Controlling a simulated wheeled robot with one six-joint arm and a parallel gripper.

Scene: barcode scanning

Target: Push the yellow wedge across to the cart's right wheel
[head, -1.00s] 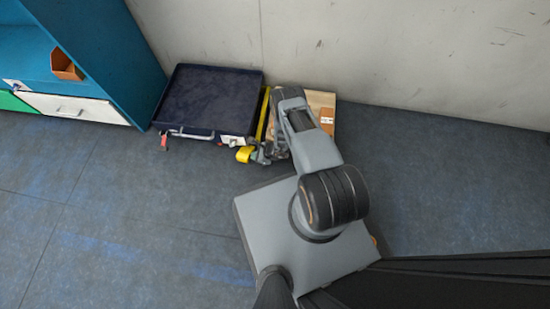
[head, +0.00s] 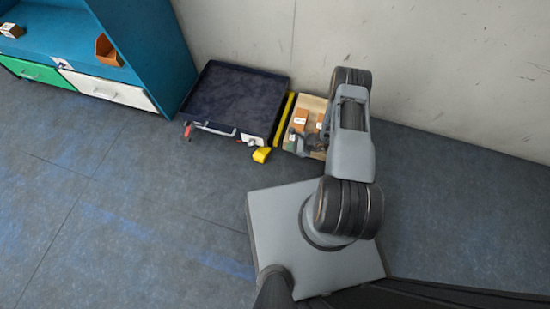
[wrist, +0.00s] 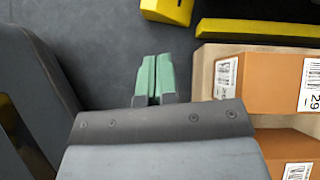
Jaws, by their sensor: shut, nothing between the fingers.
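The yellow wedge (head: 262,155) lies on the floor by the dark cart's (head: 238,97) front right corner, and shows cut off at the top of the wrist view (wrist: 167,9). The cart's right wheel (head: 252,142) is small in the head view, just behind the wedge; I cannot tell whether they touch. My gripper (wrist: 155,76) has its green fingertips shut and empty, pointing toward the wedge with a gap of floor between. In the head view my gripper is small, to the right of the wedge, beside the box tray.
A long yellow bar (head: 284,119) lies between the cart and a light wooden tray (head: 314,103) holding brown boxes (wrist: 272,82). The boxes are close on my gripper's right. A blue shelf (head: 150,55) stands left, a wall behind. Floor at the front left is clear.

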